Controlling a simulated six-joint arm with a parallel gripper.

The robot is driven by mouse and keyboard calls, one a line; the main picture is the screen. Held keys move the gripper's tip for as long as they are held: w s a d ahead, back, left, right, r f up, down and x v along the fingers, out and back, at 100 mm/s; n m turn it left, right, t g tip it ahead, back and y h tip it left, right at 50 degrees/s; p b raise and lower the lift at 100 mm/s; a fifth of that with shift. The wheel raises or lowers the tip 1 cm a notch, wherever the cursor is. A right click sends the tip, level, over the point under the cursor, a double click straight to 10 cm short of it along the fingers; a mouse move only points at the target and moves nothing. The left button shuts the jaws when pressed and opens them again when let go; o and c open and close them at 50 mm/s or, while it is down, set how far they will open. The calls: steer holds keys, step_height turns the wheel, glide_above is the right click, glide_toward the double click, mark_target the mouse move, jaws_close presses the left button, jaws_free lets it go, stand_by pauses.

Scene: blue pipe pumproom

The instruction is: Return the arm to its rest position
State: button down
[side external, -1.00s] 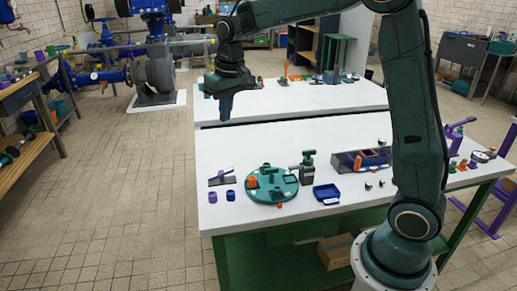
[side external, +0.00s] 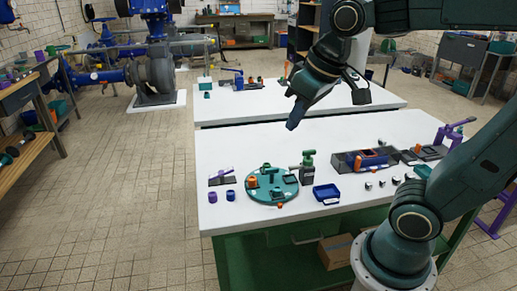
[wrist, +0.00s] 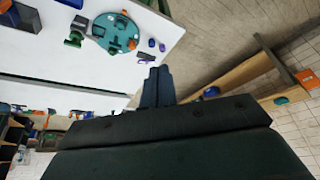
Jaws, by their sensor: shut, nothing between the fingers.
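My gripper (side external: 292,124) is shut and empty. In the side view it hangs in the air above the far part of the near white table (side external: 230,150), tilted down to the left. It touches nothing. My arm is bent, with the upper links reaching in from the right. In the wrist view the closed fingers (wrist: 157,82) point up the picture, with the table top and the open floor beyond them.
A second white table (side external: 215,108) stands behind.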

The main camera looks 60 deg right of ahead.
steer(key=s+f+t, duration=0.1)
steer(key=s+f, duration=0.2)
steer(key=s, duration=0.4)
steer(key=shift+s+a+n, duration=0.25)
steer(key=shift+a+n, duration=0.05)
steer(key=shift+a, duration=0.1)
